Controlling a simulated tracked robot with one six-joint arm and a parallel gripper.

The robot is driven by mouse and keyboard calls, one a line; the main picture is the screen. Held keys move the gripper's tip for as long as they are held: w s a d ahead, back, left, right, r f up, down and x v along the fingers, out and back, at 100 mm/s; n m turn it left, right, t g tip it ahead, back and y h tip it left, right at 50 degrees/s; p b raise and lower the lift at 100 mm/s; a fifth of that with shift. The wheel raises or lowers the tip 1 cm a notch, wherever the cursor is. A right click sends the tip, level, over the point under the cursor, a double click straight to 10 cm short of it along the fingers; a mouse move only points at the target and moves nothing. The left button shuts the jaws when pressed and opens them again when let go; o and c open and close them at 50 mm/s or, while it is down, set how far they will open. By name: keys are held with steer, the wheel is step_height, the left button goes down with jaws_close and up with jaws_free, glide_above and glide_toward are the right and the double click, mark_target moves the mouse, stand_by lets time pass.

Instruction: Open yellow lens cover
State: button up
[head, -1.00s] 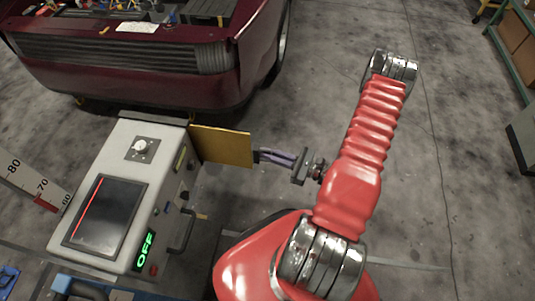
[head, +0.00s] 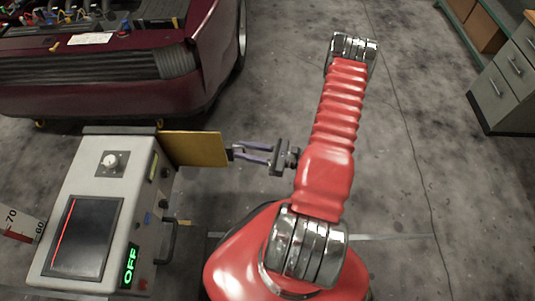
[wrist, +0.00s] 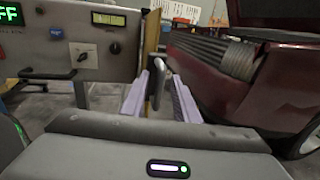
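The yellow lens cover (head: 195,148) is a flat panel standing out to the right from the far right corner of the grey machine. In the wrist view the cover (wrist: 151,38) appears nearly edge-on, with a grey handle (wrist: 158,80) at its near side. My gripper (head: 245,150) is at the cover's free right edge. In the wrist view the two pale purple fingers of my gripper (wrist: 159,88) are apart, with the handle between them. Gaps show beside the handle, so the fingers do not look closed on it.
The grey machine (head: 88,190) has a dark screen, a dial and a green OFF display. A dark red car (head: 100,85) stands beyond it. Drawers (head: 510,75) stand at the far right. The floor right of my arm is clear.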

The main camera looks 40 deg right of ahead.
steer(key=v, duration=1.3)
steer(key=shift+s+f, duration=0.1)
steer(key=shift+f, duration=0.05)
stand_by(0.5)
